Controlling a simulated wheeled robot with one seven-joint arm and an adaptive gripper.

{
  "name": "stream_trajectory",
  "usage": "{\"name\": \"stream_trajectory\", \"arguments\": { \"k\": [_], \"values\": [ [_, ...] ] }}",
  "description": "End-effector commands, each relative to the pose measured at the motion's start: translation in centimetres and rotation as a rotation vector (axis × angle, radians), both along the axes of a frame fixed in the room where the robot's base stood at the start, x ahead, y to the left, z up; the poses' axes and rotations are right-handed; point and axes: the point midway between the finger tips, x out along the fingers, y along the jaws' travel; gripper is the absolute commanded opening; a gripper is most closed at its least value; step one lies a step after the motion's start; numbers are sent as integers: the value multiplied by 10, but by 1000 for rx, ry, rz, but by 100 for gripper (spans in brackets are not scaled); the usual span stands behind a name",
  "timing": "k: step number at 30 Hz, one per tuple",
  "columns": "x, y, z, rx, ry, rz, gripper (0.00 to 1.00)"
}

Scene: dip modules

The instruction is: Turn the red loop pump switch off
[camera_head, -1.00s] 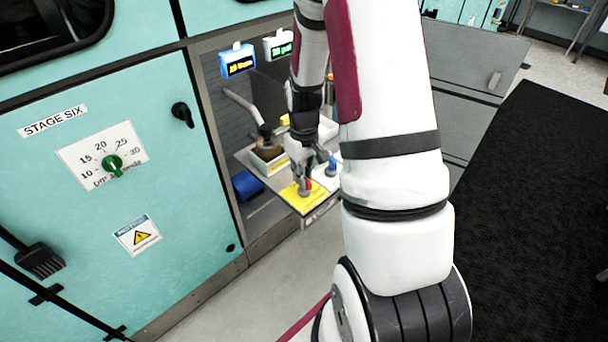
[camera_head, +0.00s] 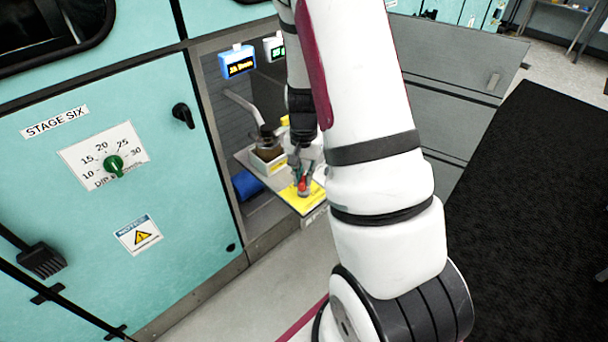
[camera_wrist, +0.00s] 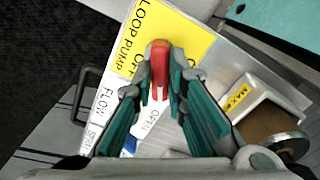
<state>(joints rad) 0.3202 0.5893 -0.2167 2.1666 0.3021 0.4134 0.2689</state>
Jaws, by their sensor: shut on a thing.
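The red loop pump switch (camera_wrist: 158,62) shows in the wrist view on a yellow label plate (camera_wrist: 190,32) that reads "LOOP PUMP" and "OFF". My gripper (camera_wrist: 159,75) has its teal-lined fingers on both sides of the red switch handle, closed on it. In the head view my gripper (camera_head: 303,182) is down at the yellow plate (camera_head: 292,200) on the front of the pulled-out shelf, with a bit of red between its fingers. The word at the plate's other end is mostly hidden by the fingers.
A white box with a brown round vessel (camera_wrist: 270,130) stands close to the right of my gripper in the wrist view. A white label reading "FLOW" (camera_wrist: 104,105) lies at left. The teal cabinet panel (camera_head: 120,180) stands left of the open bay.

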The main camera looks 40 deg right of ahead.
Motion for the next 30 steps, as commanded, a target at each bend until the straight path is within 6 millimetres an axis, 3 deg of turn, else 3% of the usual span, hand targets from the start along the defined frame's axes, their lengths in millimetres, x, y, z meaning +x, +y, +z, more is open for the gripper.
{"name": "stream_trajectory", "arguments": {
  "k": [15,30],
  "values": [
    [0,0,0,-1,1,-393,0],
    [0,0,0,0,0,-505,0]
  ]
}}
